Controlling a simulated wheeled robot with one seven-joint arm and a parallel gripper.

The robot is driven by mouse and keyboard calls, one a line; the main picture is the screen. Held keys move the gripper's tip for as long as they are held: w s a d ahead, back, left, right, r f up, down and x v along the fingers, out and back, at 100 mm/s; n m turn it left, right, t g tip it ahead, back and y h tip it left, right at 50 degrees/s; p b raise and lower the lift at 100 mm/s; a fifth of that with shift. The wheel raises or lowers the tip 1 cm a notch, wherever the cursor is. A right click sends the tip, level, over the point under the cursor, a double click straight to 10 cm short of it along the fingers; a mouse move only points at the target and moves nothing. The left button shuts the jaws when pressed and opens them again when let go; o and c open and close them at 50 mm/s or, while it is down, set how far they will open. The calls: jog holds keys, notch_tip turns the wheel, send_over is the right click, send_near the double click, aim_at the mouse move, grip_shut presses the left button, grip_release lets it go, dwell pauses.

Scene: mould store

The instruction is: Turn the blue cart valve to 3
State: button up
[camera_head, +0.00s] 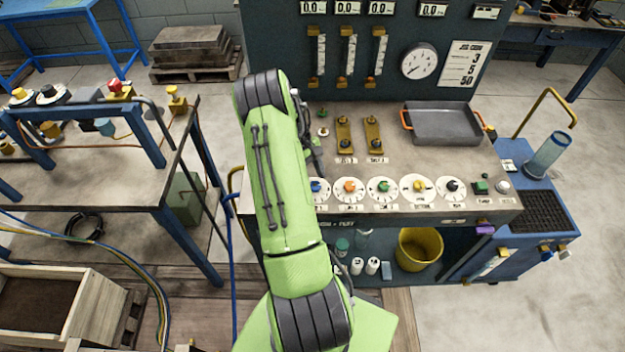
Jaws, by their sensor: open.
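A blue knob (317,186) sits on a white round dial at the left end of the bench's front row, partly covered by my green arm. Its pointer and the numbers are too small to read. Another blue knob (545,252) is on the front of the blue cart (515,250) at the right; I cannot tell its setting. My gripper (316,165) is mostly hidden behind my arm; only a dark part shows, just above the dial's blue knob. It is open, and I cannot tell whether it touches the knob.
Orange (350,186), green (384,186), yellow (418,186) and black (452,186) knobs stand to the right on the same bench. A grey tray (443,122) and two brass blocks (374,134) are behind. Floor at lower right is free.

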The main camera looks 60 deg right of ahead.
jog(key=shift+s+f, duration=0.25)
jog(key=shift+f, duration=0.45)
jog(key=c, duration=1)
jog(key=shift+c, duration=0.2)
jog(key=shift+m, duration=0.3)
jog(key=m+y+b, duration=0.1)
jog(key=m, duration=0.2)
jog(key=shift+d+m+t+b, duration=0.15)
jog(key=shift+m+t+b, duration=0.25)
jog(key=m, duration=0.1)
jog(key=m+t+y, duration=0.1)
jog(key=m, duration=0.2)
jog(key=shift+s+d+b, duration=0.15)
jog(key=shift+s+b, duration=0.1)
jog(key=shift+b, duration=0.15)
jog(key=m+t, duration=0.1)
jog(key=m, duration=0.2)
jog(key=m+t+y, duration=0.1)
jog(key=m, duration=0.1)
jog(key=shift+s+r+m, duration=0.15)
jog(key=shift+s+m, duration=0.05)
jog(key=shift+m, duration=0.2)
jog(key=shift+s+m+t+p, duration=0.1)
jog(key=shift+m+t+p, duration=0.6)
jog(key=shift+m, duration=1.1)
